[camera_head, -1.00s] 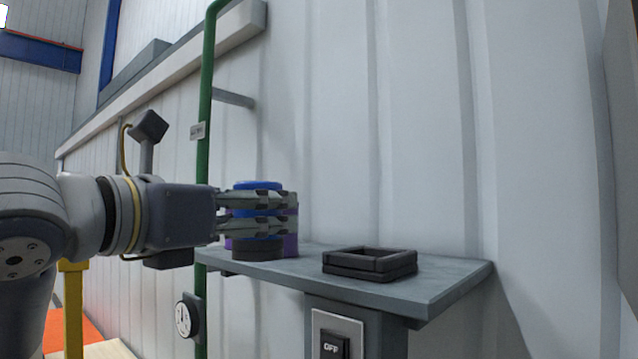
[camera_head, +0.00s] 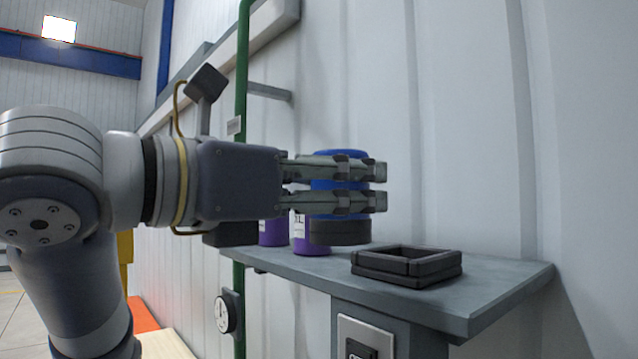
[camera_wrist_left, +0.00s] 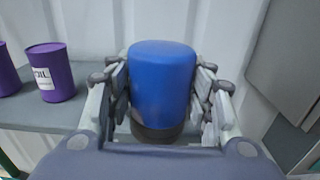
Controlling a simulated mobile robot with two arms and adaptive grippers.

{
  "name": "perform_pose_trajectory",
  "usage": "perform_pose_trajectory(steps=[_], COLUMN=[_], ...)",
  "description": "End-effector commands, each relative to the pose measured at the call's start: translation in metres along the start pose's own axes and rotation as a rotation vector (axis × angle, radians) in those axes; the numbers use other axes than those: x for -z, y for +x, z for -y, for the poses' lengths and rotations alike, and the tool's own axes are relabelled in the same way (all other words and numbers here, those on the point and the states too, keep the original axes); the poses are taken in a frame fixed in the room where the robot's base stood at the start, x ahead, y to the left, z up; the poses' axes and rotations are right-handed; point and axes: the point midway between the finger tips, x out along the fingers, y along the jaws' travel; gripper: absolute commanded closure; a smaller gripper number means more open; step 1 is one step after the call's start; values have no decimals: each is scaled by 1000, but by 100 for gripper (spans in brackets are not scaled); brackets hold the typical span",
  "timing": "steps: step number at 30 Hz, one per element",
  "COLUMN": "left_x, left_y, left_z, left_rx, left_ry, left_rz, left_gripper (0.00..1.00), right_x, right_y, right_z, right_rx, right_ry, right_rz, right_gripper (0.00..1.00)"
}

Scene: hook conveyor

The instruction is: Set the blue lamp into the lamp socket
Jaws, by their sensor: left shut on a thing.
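The blue lamp (camera_head: 338,156) is a blue cylinder with a dark base (camera_head: 340,232). My left gripper (camera_head: 372,186) is shut around its blue body. The lamp is upright and its base appears raised above the grey shelf. In the left wrist view the lamp (camera_wrist_left: 162,85) stands between the fingers (camera_wrist_left: 162,105) of the same gripper. The lamp socket (camera_head: 407,266) is a black square frame lying on the shelf, right of the lamp and a little lower. My right gripper is in neither view.
The grey shelf (camera_head: 490,282) carries two purple cans (camera_head: 312,236) behind and left of the lamp; they also show in the left wrist view (camera_wrist_left: 52,75). A green pipe (camera_head: 242,80) runs up the wall. A switch box (camera_head: 365,340) sits below the shelf.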

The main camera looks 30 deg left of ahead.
Motion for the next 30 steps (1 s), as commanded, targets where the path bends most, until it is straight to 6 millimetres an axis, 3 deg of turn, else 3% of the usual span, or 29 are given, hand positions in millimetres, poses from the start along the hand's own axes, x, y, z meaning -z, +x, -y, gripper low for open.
perform_pose_trajectory(steps=[5,18,30], left_x=[2,5,6], left_y=[15,50,82], left_z=[0,0,0], left_rx=[-1,0,0], left_ry=[-1,-2,-1], left_rz=[-1,-1,-1], left_gripper=[78,78,78], right_x=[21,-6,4], right_y=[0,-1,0], right_z=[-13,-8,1], right_rx=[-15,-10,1], right_ry=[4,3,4], right_rz=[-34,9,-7], right_gripper=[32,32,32])
